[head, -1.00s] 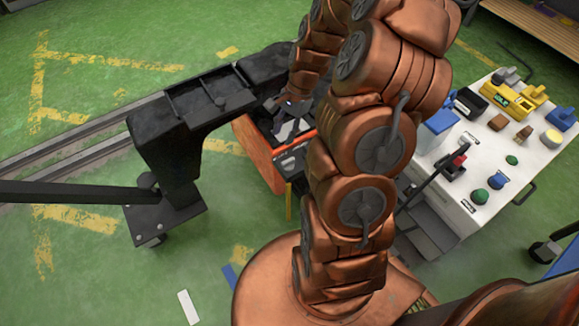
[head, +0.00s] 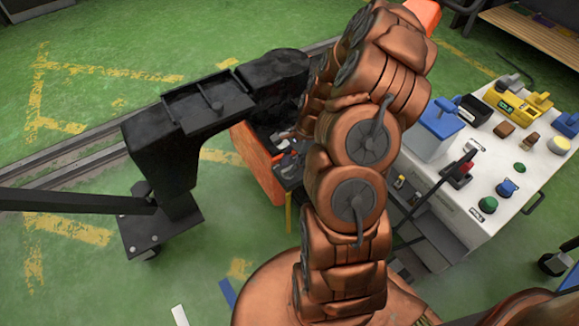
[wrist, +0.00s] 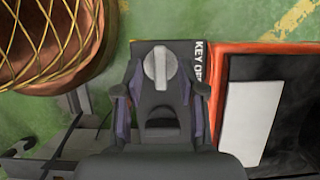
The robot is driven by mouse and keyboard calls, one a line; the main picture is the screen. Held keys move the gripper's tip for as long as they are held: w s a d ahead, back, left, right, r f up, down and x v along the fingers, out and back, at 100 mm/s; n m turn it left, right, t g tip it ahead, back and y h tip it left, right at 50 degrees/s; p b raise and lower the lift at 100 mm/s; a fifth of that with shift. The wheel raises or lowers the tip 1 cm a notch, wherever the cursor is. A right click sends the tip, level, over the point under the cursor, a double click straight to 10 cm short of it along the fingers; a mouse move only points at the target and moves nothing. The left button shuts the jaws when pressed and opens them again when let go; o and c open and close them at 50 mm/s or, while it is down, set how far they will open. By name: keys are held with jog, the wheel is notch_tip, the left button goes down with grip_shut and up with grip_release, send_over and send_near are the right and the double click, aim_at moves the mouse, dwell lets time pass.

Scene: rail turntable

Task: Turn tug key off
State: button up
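The tug key, a grey rounded knob (wrist: 160,66), sits on a dark panel in the middle of the wrist view. A white label (wrist: 201,62) beside it reads "KEY OF", its end cut off. My gripper (wrist: 160,88) is open and empty, with one finger to each side below the knob. I cannot tell whether the fingers touch it. The orange tug (head: 257,165) stands left of my arm in the head view. There my arm covers part of the tug, and the key and gripper cannot be made out.
A black frame (head: 170,150) stands left of the tug near rails (head: 70,160). A white console (head: 505,180) with several buttons and a blue-topped box (head: 440,120) stands right.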

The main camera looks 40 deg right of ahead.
jog(key=shift+a+f, duration=0.2)
jog(key=shift+f, duration=0.3)
grip_shut()
